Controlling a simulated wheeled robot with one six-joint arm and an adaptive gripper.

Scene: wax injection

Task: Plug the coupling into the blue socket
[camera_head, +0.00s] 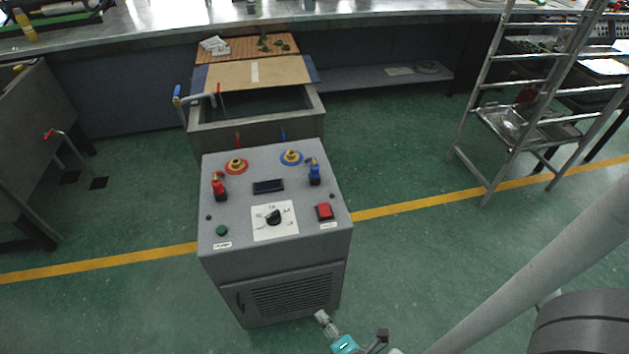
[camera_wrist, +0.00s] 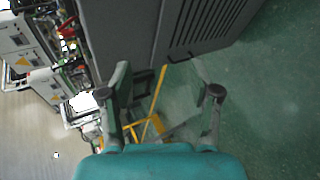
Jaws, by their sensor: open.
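A grey machine cabinet stands on the floor in the middle of the head view, with a sloped control panel (camera_head: 240,205). The blue socket (camera_head: 291,157) is a brass fitting in a blue ring at the panel's upper right. A blue coupling (camera_head: 314,173) stands upright just below and right of it, apart from the ring. A red coupling (camera_head: 219,187) stands near a red-ringed socket (camera_head: 236,167) on the left. My gripper (camera_head: 325,321) is low in front of the cabinet, well away from both couplings. The wrist view shows my gripper (camera_wrist: 160,78) open, with nothing between its fingers.
The panel also carries a dark display (camera_head: 268,187), a rotary knob (camera_head: 273,217) and a red switch (camera_head: 325,211). A grey tank (camera_head: 255,130) stands right behind the cabinet. A metal ladder (camera_head: 490,105) is at the right. Green floor is free around the cabinet's right side.

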